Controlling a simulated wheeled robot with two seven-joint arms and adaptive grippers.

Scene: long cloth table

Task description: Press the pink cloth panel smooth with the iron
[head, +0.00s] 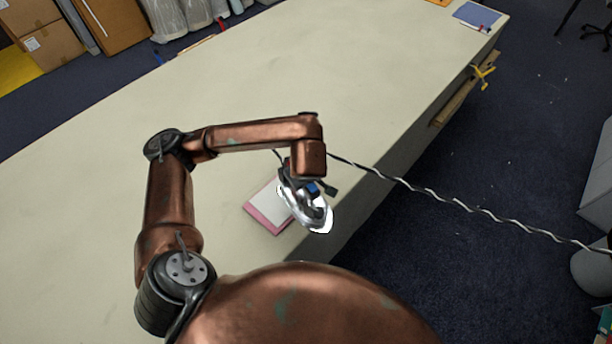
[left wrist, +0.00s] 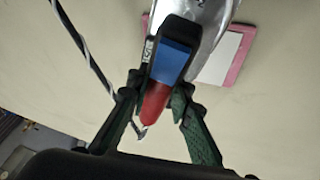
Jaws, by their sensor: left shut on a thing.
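The iron (head: 316,215) has a silver body and a dark handle with blue and red parts; the wrist view shows the handle (left wrist: 174,65) close up. My left gripper (head: 306,186) is shut on this handle, with green-black fingers (left wrist: 160,105) on either side. The pink cloth panel (head: 254,213) lies on the table near its front edge, with a white area inside a pink border. The iron is over or beside the panel's right part and hides some of it. I cannot tell whether they touch. The panel also shows in the wrist view (left wrist: 236,78). My right gripper is not in view.
The long cream table (head: 300,75) is mostly clear. A black-and-white twisted cord (head: 460,203) runs right from near the iron, past the table edge. A yellow clamp (head: 483,76) is on the right side. A blue sheet (head: 477,15) lies at the far end.

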